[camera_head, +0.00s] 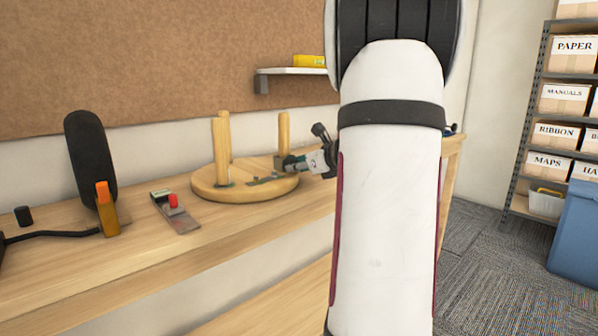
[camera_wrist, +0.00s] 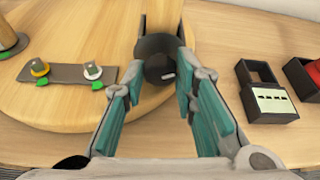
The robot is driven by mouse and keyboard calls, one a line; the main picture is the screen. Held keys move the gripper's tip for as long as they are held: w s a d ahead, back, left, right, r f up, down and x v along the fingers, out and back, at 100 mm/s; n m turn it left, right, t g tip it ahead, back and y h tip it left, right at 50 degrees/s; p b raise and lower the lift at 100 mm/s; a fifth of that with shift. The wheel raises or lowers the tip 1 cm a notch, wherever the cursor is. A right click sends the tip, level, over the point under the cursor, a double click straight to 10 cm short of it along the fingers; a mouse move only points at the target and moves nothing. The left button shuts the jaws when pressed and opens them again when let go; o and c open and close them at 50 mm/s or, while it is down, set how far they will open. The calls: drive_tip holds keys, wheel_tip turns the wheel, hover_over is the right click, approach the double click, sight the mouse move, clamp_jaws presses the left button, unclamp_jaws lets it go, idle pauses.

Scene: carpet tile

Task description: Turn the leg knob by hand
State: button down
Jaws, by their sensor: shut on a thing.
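A round wooden top (camera_head: 240,193) lies on the workbench with upright wooden legs (camera_head: 222,140) on it. In the wrist view the black round leg knob (camera_wrist: 155,60), with a small pale mark, sits in front of a wooden leg (camera_wrist: 163,18). My gripper (camera_wrist: 160,72) has its teal-padded fingers on either side of the knob and is shut on it. In the head view my gripper (camera_head: 288,163) is at the right side of the round top, low beside the right leg. The knob cannot be made out clearly there.
A dark plate with small fittings (camera_wrist: 68,74) lies on the top, left of my gripper. The front of the bench is clear.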

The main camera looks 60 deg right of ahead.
idle(0.3)
drive_tip(key=c, duration=1.3)
unclamp_jaws()
drive_tip(key=v, duration=1.2)
drive_tip(key=shift+a+f, duration=0.1)
